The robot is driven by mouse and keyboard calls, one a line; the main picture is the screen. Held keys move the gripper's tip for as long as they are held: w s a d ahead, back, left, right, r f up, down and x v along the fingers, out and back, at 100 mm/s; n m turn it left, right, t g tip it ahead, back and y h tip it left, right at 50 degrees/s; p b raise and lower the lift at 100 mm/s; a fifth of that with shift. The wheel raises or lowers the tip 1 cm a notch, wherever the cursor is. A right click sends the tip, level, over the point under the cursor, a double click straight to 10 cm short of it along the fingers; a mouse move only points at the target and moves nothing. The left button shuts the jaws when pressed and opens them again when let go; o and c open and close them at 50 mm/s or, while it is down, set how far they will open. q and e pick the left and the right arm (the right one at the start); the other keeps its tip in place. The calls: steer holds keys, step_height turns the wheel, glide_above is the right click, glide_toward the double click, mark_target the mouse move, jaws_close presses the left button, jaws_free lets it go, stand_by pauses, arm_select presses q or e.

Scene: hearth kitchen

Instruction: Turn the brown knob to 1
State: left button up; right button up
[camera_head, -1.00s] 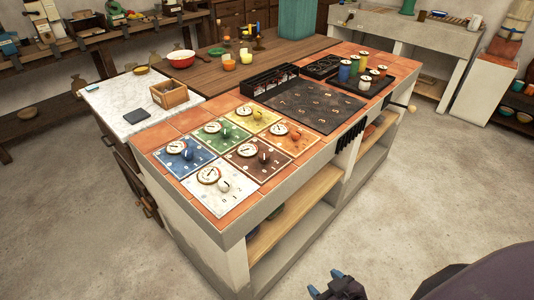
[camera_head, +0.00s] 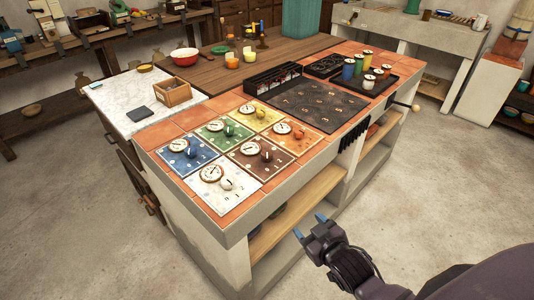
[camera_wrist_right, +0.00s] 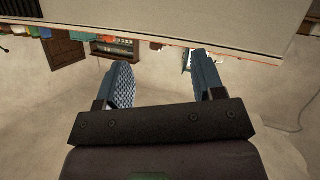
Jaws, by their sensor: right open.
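The brown panel (camera_head: 244,162) lies on the island's tiled top, in a group of coloured panels. It bears a round white dial (camera_head: 250,148) and a brown knob (camera_head: 267,155) to the dial's right. The knob's setting is too small to read. My right gripper (camera_head: 309,226) is open and empty, in front of the island's near side and below the top, well apart from the knob. In the right wrist view its two blue fingers (camera_wrist_right: 165,82) stand wide apart with nothing between them. My left gripper is not in view.
Blue (camera_head: 184,157), green (camera_head: 217,132), yellow (camera_head: 252,115), orange (camera_head: 294,135) and white (camera_head: 222,189) panels with dials and knobs surround the brown one. A dark perforated plate (camera_head: 318,105) lies to the right. The island's front edge and open shelf (camera_head: 296,208) are near my right gripper.

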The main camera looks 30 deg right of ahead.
steer(key=w+d+r+n+t+y, duration=0.3)
steer(key=w+r+n+t+y, duration=0.3)
steer(key=w+r+n, duration=1.45)
steer(key=n+g+h, duration=0.1)
steer(key=n+g, duration=0.6)
steer(key=n, duration=1)
glide_toward(269, 154)
steer(key=b+x, duration=0.2)
steer(key=x, duration=0.7)
steer(key=shift+w+f, duration=0.1)
steer(key=shift+f, duration=0.05)
steer(key=shift+w+a+f, duration=0.2)
steer(key=shift+w, duration=0.4)
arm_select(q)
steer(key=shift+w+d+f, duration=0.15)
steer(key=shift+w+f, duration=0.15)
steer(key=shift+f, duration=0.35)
arm_select(e)
steer(key=shift+w, duration=0.15)
steer(key=shift+c, duration=0.3)
